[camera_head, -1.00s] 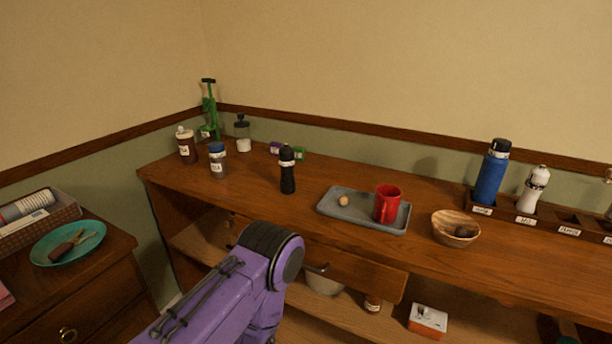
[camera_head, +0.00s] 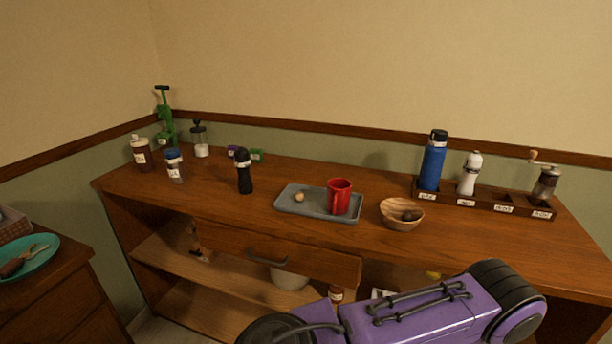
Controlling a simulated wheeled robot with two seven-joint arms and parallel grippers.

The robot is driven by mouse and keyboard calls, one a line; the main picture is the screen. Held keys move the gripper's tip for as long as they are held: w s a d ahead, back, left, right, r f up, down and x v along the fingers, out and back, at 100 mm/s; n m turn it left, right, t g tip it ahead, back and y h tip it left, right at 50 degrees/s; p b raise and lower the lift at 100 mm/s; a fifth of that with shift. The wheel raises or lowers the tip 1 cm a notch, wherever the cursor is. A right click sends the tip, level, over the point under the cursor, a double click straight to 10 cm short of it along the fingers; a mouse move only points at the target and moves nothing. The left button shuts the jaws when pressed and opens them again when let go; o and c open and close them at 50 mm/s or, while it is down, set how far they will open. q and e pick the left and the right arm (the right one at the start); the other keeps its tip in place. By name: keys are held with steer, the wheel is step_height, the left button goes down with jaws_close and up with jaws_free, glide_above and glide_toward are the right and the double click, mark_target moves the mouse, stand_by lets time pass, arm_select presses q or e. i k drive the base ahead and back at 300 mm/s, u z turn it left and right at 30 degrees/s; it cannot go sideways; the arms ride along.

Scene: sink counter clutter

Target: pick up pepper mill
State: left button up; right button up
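A black mill-shaped object with a white band (camera_head: 244,172) stands upright on the wooden counter, left of the grey tray; it looks like the pepper mill. A white mill of similar shape (camera_head: 469,175) stands in the labelled dark rack (camera_head: 483,204) at right. A grinder with a crank handle (camera_head: 546,183) stands at the rack's right end. A purple arm of mine crosses the lower right, in front of the counter. Neither gripper shows in the head view.
The grey tray (camera_head: 290,207) holds a red mug (camera_head: 339,197) and a small round thing. A wooden bowl (camera_head: 402,214) and a blue bottle (camera_head: 433,161) stand further right. Jars (camera_head: 175,165) and a green stand (camera_head: 165,118) are at left. A drawer (camera_head: 277,253) sticks out below the counter.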

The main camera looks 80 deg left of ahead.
mark_target(245, 182)
steer(key=z, duration=0.05)
steer(key=k, duration=1.15)
steer(key=u, duration=1.45)
